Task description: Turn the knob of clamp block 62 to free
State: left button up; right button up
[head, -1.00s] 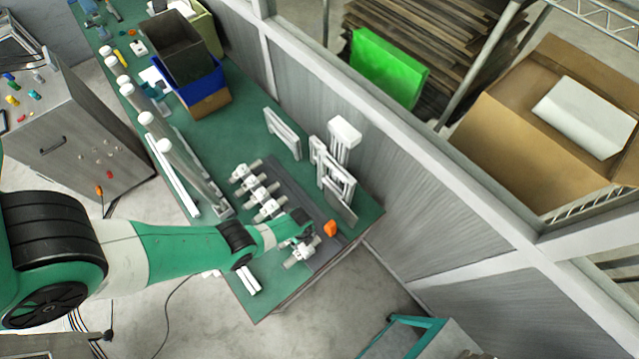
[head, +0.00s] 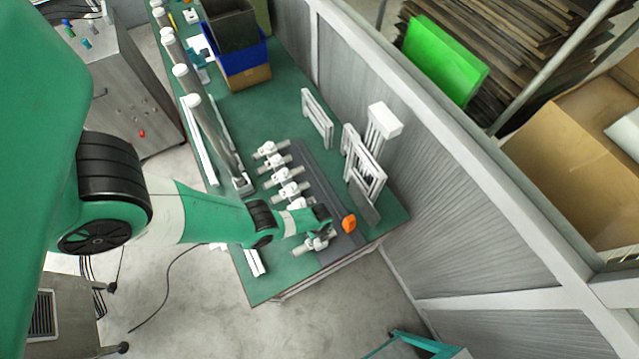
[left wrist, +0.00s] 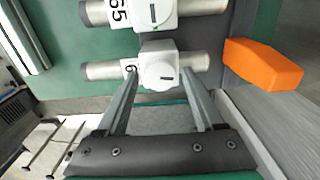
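In the left wrist view a white clamp block (left wrist: 160,84) on a grey cylinder bears a label starting with 6. Its second digit is hidden by my finger, so I cannot confirm it is 62. Its round white knob (left wrist: 160,67) has a short dark mark. My left gripper (left wrist: 160,74) is open, its two fingers on either side of this knob; I cannot tell whether they touch it. In the head view my left gripper (head: 320,222) is over the nearest block (head: 315,243) of the row. My right gripper is not in view.
An orange block (head: 348,223) lies to the right. White frames (head: 364,160) stand behind the row on the green bench (head: 262,105). A white bar (head: 254,262) lies near the front edge.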

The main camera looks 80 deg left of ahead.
pick_arm(q)
grip_shut()
jog(key=shift+n, duration=0.3)
jog(key=n, duration=0.4)
jog(key=shift+b, duration=0.3)
jog(key=n, duration=0.5)
jog(key=shift+n, duration=0.4)
jog(key=n, duration=0.5)
jog(key=shift+n+b, duration=0.3)
jog(key=shift+n, duration=2.1)
